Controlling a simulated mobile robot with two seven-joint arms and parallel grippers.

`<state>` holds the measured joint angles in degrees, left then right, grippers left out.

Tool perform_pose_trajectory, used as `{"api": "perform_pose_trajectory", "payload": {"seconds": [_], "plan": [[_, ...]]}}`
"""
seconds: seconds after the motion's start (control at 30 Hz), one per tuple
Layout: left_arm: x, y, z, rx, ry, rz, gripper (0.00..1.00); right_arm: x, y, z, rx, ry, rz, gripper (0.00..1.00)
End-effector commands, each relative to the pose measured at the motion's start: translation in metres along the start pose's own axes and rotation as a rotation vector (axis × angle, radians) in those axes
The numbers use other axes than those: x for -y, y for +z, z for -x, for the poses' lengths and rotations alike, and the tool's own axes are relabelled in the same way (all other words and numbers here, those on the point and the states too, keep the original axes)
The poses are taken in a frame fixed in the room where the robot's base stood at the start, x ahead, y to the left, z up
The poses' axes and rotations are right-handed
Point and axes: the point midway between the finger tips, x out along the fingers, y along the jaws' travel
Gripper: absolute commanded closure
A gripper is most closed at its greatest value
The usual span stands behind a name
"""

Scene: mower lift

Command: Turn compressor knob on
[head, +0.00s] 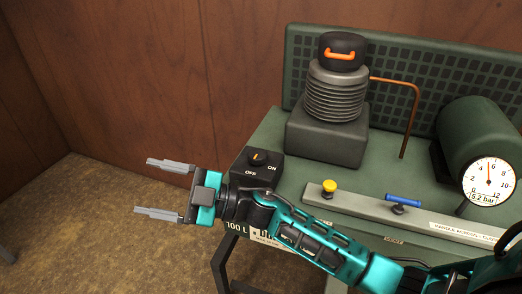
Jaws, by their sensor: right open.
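The compressor knob (259,157) is a small black dial with a yellow mark, on a black switch box (268,174) at the front left corner of the green compressor bench (268,130). The box carries the labels OFF at its lower left and ON at its right. The yellow mark points up, between the two labels. My right gripper (165,188) is open and empty, left of the box and clear of the knob, with its fingers pointing left. My right wrist covers the lower part of the box. My left gripper is not in view.
A ribbed compressor cylinder (334,95) stands behind the box. A yellow knob (329,186) and a blue lever (403,200) sit on a grey rail. A gauge (489,182) reads 5.2 bar beside a green tank (480,135).

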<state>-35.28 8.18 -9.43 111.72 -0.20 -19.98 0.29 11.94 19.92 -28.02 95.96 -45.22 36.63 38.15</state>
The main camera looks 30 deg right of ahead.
Motion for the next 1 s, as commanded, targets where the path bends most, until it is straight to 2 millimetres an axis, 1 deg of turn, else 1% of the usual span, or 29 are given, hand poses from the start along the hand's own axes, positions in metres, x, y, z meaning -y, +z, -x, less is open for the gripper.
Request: {"api": "perform_pose_trajectory", "payload": {"seconds": [0.03, 0.07, 0.17, 0.27, 0.37, 0.47, 0.57, 0.63, 0.67, 0.7, 0.8, 0.9, 1.0], "plan": [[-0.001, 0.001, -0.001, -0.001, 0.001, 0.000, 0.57, -0.001, -0.006, -0.009, -0.042, -0.108, 0.050, 0.24], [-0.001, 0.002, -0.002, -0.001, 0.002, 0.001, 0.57, 0.002, -0.009, -0.013, -0.061, -0.175, 0.073, 0.24], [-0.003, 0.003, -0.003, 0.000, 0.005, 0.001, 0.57, 0.008, -0.011, -0.018, -0.086, -0.405, 0.143, 0.24], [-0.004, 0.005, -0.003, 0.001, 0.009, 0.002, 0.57, 0.008, -0.005, -0.012, -0.053, -0.639, 0.203, 0.24], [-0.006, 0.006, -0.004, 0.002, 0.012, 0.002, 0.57, -0.002, 0.008, 0.003, 0.043, -0.863, 0.252, 0.24], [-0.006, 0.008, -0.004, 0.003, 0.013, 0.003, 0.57, -0.025, 0.023, 0.025, 0.200, -1.064, 0.289, 0.24], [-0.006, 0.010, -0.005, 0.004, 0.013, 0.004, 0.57, -0.061, 0.035, 0.053, 0.415, -1.229, 0.306, 0.24], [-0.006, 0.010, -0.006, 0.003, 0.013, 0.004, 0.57, -0.092, 0.038, 0.074, 0.587, -1.312, 0.307, 0.24], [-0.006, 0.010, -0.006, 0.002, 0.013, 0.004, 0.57, -0.106, 0.038, 0.083, 0.663, -1.338, 0.303, 0.24], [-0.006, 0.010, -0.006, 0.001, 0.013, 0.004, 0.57, -0.124, 0.036, 0.095, 0.761, -1.366, 0.297, 0.24], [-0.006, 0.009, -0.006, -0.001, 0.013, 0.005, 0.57, -0.164, 0.028, 0.121, 0.984, -1.399, 0.271, 0.24], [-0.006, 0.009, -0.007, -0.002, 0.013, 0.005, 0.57, -0.193, 0.017, 0.139, 1.150, -1.403, 0.241, 0.24], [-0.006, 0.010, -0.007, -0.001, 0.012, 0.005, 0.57, -0.209, 0.009, 0.150, 1.249, -1.396, 0.220, 0.24]]}}
